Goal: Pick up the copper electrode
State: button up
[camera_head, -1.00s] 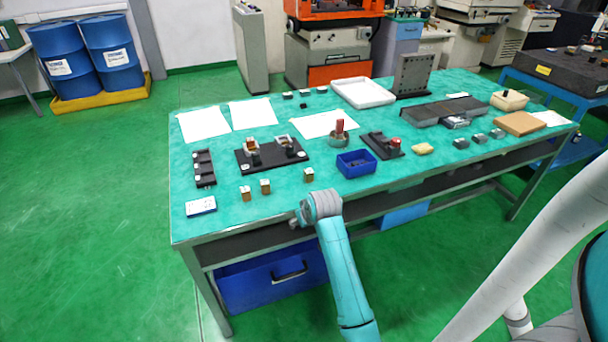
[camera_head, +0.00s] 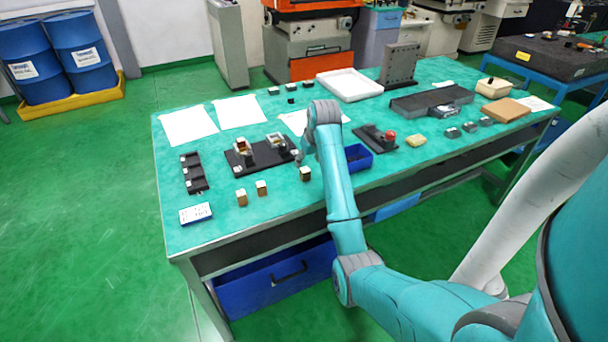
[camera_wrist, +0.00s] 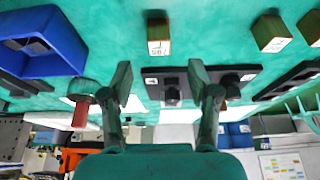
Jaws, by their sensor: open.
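Three small copper- or brass-coloured blocks with pale tops stand along the front of the table: a left one (camera_head: 241,198), a middle one (camera_head: 261,188) and a right one (camera_head: 305,174). The right one shows in the wrist view (camera_wrist: 158,36) with a marked white face; its lettering is unclear. I cannot tell which is the copper electrode. My gripper (camera_wrist: 160,72) is open and empty, above the table near the right block.
A blue bin (camera_head: 358,156) stands right of my gripper. A black fixture plate (camera_head: 262,158) with two holders lies behind the blocks. A black rack (camera_head: 194,172) and a labelled card (camera_head: 195,214) lie at the left. The front left surface is mostly clear.

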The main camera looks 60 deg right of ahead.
aim_at(305, 170)
jog(key=shift+x, duration=3.15)
jog(key=shift+r, duration=0.1)
grip_shut()
